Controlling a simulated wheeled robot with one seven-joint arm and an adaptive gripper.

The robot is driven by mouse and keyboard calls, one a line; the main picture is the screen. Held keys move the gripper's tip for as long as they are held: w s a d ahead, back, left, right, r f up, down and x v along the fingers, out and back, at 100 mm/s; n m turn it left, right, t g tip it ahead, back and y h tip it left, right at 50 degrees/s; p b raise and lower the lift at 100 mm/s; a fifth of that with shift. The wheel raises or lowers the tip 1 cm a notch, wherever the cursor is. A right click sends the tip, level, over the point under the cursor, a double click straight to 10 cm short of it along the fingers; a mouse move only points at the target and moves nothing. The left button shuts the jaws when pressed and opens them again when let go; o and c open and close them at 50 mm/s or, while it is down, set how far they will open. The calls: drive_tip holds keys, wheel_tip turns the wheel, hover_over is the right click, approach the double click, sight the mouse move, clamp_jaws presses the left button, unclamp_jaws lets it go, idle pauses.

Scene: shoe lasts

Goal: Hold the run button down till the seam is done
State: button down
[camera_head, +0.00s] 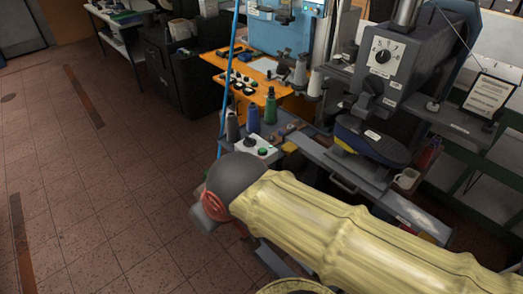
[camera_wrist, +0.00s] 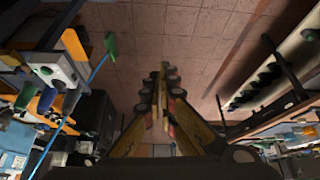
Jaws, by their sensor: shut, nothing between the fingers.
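A pale control box (camera_head: 257,149) with a green button (camera_head: 263,152) and a dark knob stands at the left end of the machine bench in the head view. I cannot tell whether the green button is the run button. A pale box with a green button (camera_wrist: 46,71) also shows at the left of the wrist view, apart from my fingers. My gripper (camera_wrist: 164,75) is shut and empty, pointing over the tiled floor. In the head view my sleeved arm ends left of and below the box, and my fingertips are hidden. The seam is not visible.
Dark and green thread cones (camera_head: 269,110) stand behind the control box. A grey machine (camera_head: 390,65) with a dial rises over the bench (camera_head: 335,160). A blue pole (camera_head: 231,60) stands nearby, with an orange table (camera_head: 252,87) behind. Open tiled floor lies left.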

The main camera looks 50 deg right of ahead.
drive_tip(key=w+d+r+h+p, duration=0.3)
drive_tip(key=w+d+r+p, duration=0.15)
drive_tip(key=w+d, duration=0.6)
drive_tip(key=n+t+p, duration=0.3)
drive_tip(key=n+p, duration=0.1)
drive_tip(key=p, duration=1)
hover_over(261, 151)
wheel_tip(261, 151, down, 12)
drive_tip(key=r, duration=0.1)
drive_tip(key=shift+f+h, duration=0.25)
drive_tip(key=shift+h, duration=0.05)
drive_tip(key=shift+f, duration=0.15)
wheel_tip(261, 151, down, 8)
drive_tip(key=b, duration=0.8)
drive_tip(key=shift+f, duration=0.25)
drive_tip(key=shift+f+b, duration=0.35)
drive_tip(key=shift+b, duration=0.15)
